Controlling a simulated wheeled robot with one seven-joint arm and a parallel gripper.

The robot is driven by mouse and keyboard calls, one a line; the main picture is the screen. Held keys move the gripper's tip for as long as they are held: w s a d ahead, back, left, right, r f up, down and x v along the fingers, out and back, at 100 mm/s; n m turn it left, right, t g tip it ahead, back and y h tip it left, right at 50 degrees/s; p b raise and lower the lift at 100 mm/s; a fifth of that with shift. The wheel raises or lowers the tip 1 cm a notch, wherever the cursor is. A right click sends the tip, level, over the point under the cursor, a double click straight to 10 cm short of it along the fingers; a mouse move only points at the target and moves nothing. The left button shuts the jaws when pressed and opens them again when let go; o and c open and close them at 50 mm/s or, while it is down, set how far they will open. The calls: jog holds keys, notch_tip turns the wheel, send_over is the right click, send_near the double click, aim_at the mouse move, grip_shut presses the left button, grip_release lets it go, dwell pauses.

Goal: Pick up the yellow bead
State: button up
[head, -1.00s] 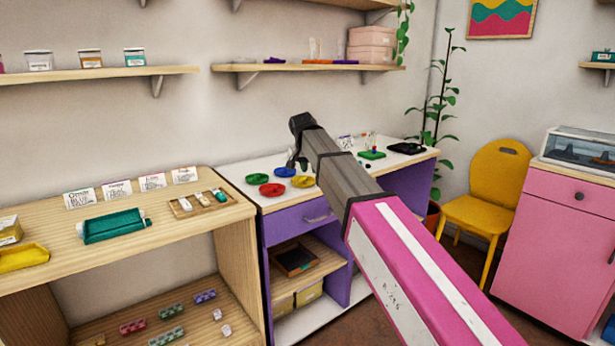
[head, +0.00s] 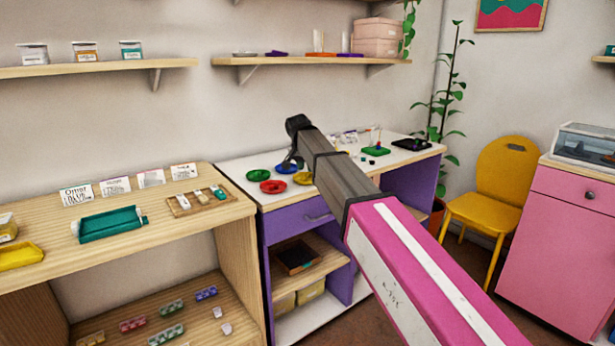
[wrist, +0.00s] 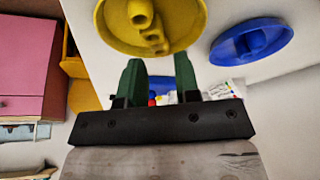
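Yellow beads (wrist: 152,36) sit in the round yellow dish (wrist: 112,34) at the top of the wrist view; one bead (wrist: 141,12) stands nearer its middle. The dish (head: 303,179) shows partly behind my arm in the head view; its beads are too small to make out there. My gripper (wrist: 160,66) has two green fingers standing apart with no bead between them. The fingertips overlap the dish's near edge in the wrist view; I cannot tell the height gap.
A blue dish (wrist: 234,51) lies beside the yellow one. Green (head: 257,176) and red (head: 273,187) dishes lie on the white worktop (head: 236,168). A green pegged board (head: 377,151) and black tray (head: 411,144) stand farther right. A wooden shelf unit (head: 160,232) is at left.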

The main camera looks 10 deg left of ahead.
aim_at(307, 173)
jog(key=shift+x, duration=1.55)
jog(key=shift+s+f, duration=0.15)
grip_shut()
jog(key=shift+d, duration=0.1)
